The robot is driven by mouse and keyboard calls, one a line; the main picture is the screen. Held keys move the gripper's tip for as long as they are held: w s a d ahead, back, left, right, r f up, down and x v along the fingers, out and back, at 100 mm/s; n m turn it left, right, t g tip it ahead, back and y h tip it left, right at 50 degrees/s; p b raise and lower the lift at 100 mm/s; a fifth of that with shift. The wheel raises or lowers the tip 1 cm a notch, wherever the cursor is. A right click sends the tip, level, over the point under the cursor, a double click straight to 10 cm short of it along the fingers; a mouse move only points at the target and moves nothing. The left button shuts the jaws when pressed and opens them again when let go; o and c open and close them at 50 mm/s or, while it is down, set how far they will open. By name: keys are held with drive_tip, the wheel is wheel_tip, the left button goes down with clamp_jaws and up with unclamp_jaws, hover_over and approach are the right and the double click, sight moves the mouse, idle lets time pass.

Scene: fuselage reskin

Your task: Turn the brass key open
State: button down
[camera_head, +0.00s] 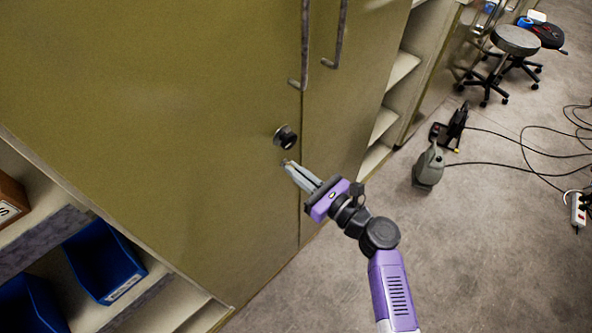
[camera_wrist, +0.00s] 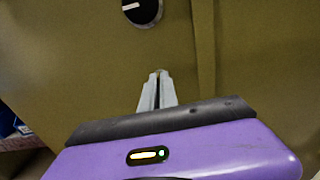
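A round black lock or knob (camera_head: 286,137) sits on the olive cabinet door, left of the seam between the doors. It also shows at the top of the wrist view (camera_wrist: 142,11), with a pale bar across its dark face. I cannot make out a brass key in either view. My gripper (camera_head: 287,163) is just below the lock in the head view, apart from it. In the wrist view the fingers (camera_wrist: 159,75) are close together, with a thin dark line between them. A small reddish-brown spot shows at the fingertips in the head view; what it is, I cannot tell.
Two long door handles (camera_head: 304,50) (camera_head: 340,35) stand out above the lock. Open shelves with blue bins (camera_head: 104,262) are at lower left. A grey-green machine (camera_head: 428,168), cables and stools (camera_head: 515,40) are on the floor at right.

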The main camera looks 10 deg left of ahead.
drive_tip(key=shift+f, duration=0.1)
idle(0.3)
drive_tip(key=n+b, duration=0.8)
drive_tip(key=n, duration=0.1)
drive_tip(key=n+b, duration=0.4)
drive_tip(key=n, duration=0.1)
drive_tip(key=shift+s+f+b, duration=0.1)
drive_tip(key=shift+f+b, duration=0.15)
drive_tip(key=shift+b, duration=0.15)
drive_tip(key=shift+a+r+n+b, duration=0.1)
drive_tip(key=shift+r+n+b, duration=0.05)
drive_tip(key=shift+n+b, duration=1.6)
drive_tip(key=shift+n, duration=0.35)
drive_tip(key=c, duration=1.6)
unclamp_jaws()
drive_tip(key=shift+c, duration=0.2)
